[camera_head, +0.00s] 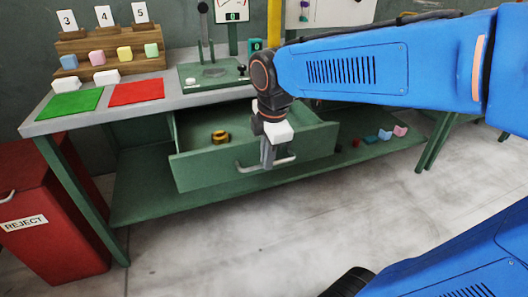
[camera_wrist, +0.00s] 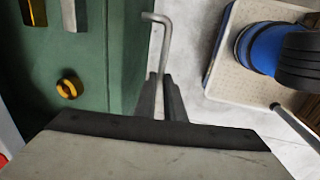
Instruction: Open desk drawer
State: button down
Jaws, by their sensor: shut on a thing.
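The green desk drawer (camera_head: 215,163) is pulled out from under the grey desk top, and its inside shows. A bar handle (camera_head: 250,168) runs along its front. My gripper (camera_head: 267,163) points down at the drawer front and is shut on the handle. In the wrist view my gripper's two dark fingers (camera_wrist: 162,98) close around the handle (camera_wrist: 156,30), whose bent end sticks out beyond them. A brass ring-like part (camera_head: 220,137) lies inside the drawer, and it also shows in the wrist view (camera_wrist: 69,87).
A red reject bin (camera_head: 50,225) stands left of the desk. Green (camera_head: 72,104) and red (camera_head: 137,92) mats, a block rack (camera_head: 105,45) and a press lie on top. Several foam blocks (camera_head: 385,135) lie on the lower shelf.

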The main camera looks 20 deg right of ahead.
dwell(0.3)
jog(key=c, duration=1.8)
grip_release()
jog(key=shift+c, duration=0.2)
jog(key=s+r, duration=0.3)
jog(key=r, duration=1.4)
jog(key=shift+s, duration=0.2)
jog(key=s+d+f+m+t, duration=0.1)
jog(key=s+d+f+m, duration=0.1)
jog(key=f+m, duration=0.4)
jog(key=s+d+f+m, duration=0.3)
jog(key=s+f+m, duration=0.1)
jog(key=f+m, duration=0.2)
jog(key=s+d+f+m+t, duration=0.1)
jog(key=s+d+f+m, duration=0.1)
jog(key=s+f+m, duration=0.2)
notch_tip(320, 180, down, 5)
jog(key=shift+d+r+m+t, duration=0.2)
jog(key=shift+d+m+t, duration=0.1)
jog(key=shift+m, duration=0.7)
